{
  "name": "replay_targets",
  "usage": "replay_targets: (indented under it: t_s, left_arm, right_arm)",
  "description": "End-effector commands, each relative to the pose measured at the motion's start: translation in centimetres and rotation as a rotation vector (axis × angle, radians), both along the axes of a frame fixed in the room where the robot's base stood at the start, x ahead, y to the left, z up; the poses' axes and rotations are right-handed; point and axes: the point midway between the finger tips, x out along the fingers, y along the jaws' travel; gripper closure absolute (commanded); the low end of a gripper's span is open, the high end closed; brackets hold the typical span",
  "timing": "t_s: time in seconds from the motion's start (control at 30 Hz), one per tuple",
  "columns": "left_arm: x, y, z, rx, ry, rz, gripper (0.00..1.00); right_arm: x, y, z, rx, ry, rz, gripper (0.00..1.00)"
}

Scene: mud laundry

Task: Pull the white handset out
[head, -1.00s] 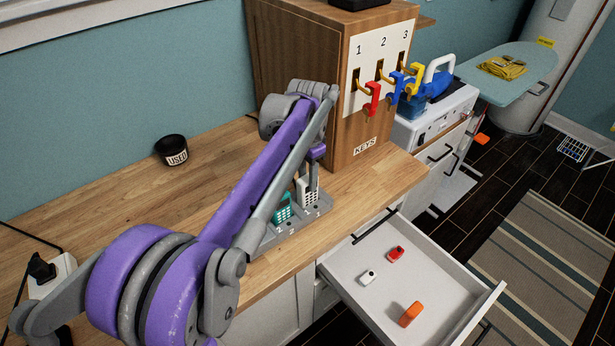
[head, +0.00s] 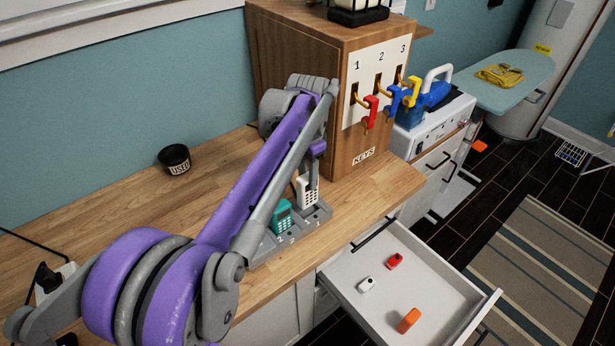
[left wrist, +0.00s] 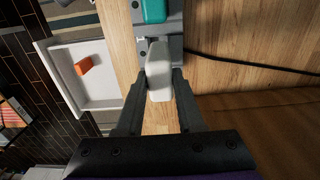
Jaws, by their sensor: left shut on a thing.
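The white handset (head: 307,191) stands roughly upright at the right end of the grey dock (head: 318,212), at the slot marked 1. My left gripper (head: 314,172) is above the dock and shut on the handset near its upper part. In the left wrist view, the white handset (left wrist: 159,82) is between the two dark fingers. I cannot tell whether its lower end is clear of the slot. The teal handset (head: 282,214) stands in the dock to the left; it shows at the top of the left wrist view (left wrist: 154,10). My right gripper is not in view.
The wooden key cabinet (head: 292,62) with red, blue and yellow hooks stands just behind. An open white drawer (head: 432,268) holds red, white and orange items. A black cup (head: 174,160) sits at the back left. Bare counter (head: 205,192) lies left of the dock.

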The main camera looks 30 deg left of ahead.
Motion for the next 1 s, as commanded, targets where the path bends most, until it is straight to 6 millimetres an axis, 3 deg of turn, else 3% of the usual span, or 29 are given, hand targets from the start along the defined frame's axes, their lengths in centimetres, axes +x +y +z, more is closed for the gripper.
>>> replay_targets:
  t_s: [0.6,1.0]
  left_arm:
    - [0.1,0.0,3.3,0.000,-0.002,0.000,1.00]
    - [0.0,0.0,3.6,0.000,-0.001,0.000,1.00]
  right_arm:
    - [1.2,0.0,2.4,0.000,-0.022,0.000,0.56]
    - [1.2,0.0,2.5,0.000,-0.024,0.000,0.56]
